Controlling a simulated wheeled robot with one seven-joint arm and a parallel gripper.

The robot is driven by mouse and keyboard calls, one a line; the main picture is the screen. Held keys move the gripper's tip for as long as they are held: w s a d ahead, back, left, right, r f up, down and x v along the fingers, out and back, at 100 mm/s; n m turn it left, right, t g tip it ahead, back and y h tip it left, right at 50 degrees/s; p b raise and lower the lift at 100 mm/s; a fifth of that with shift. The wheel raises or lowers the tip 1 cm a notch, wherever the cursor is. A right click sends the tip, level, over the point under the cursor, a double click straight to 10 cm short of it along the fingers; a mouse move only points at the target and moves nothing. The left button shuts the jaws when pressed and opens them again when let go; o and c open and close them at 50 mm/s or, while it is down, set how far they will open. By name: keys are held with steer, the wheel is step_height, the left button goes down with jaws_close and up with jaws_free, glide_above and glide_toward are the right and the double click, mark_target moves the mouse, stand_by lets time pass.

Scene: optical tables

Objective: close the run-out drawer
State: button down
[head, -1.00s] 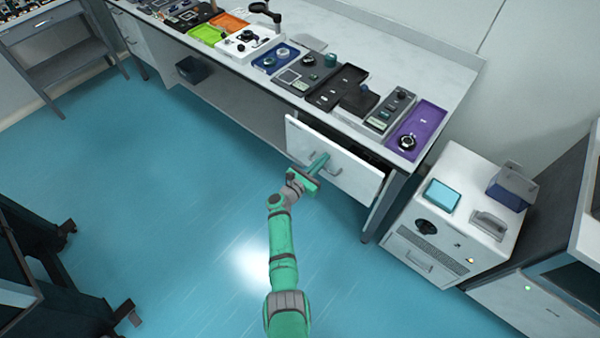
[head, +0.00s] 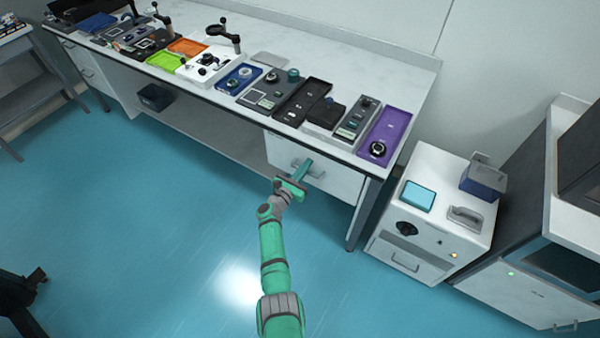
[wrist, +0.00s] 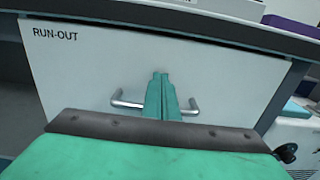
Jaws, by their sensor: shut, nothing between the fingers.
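The run-out drawer (head: 338,184) is under the right end of the long bench. Its white front, marked RUN-OUT, fills much of the wrist view (wrist: 85,75). The front sits close under the bench top and looks in or nearly in; a dark line shows above it. Its bar handle (wrist: 127,103) shows on both sides of my fingers. My gripper (head: 307,164) is shut and empty, its fingertips (wrist: 160,76) at the middle of the drawer front, over the handle. I cannot tell whether they touch it. The fingers hide the handle's middle.
The bench top (head: 375,75) carries several trays and instruments, with a purple tray (head: 384,135) at the right end. A white cabinet unit (head: 425,225) stands right of the bench. The blue floor (head: 150,220) in front is clear.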

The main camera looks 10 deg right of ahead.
steer(key=v, duration=1.4)
steer(key=shift+d, duration=0.1)
steer(key=s+d+r+n+t+y, duration=0.1)
steer(key=s+r+n+t+y, duration=0.15)
steer(key=s+n, duration=0.9)
steer(key=s+d+r+n+t+y, duration=0.1)
steer(key=s+r+n+t+y, duration=0.2)
steer(key=s+n, duration=0.9)
steer(key=s+a+r+n+g+y, duration=0.2)
steer(key=s+r+n, duration=0.4)
steer(key=s+n, duration=0.4)
steer(key=s+a+r+n+g+y, duration=0.1)
steer(key=s+a+r+n+y, duration=0.3)
steer(key=s+n, duration=0.7)
steer(key=s+a+r, duration=0.1)
steer(key=s+r, duration=0.1)
steer(key=s, duration=0.1)
steer(key=shift+s+g, duration=0.35)
steer(key=shift+s, duration=0.05)
steer(key=shift+w+a, duration=0.1)
steer(key=shift+w, duration=0.05)
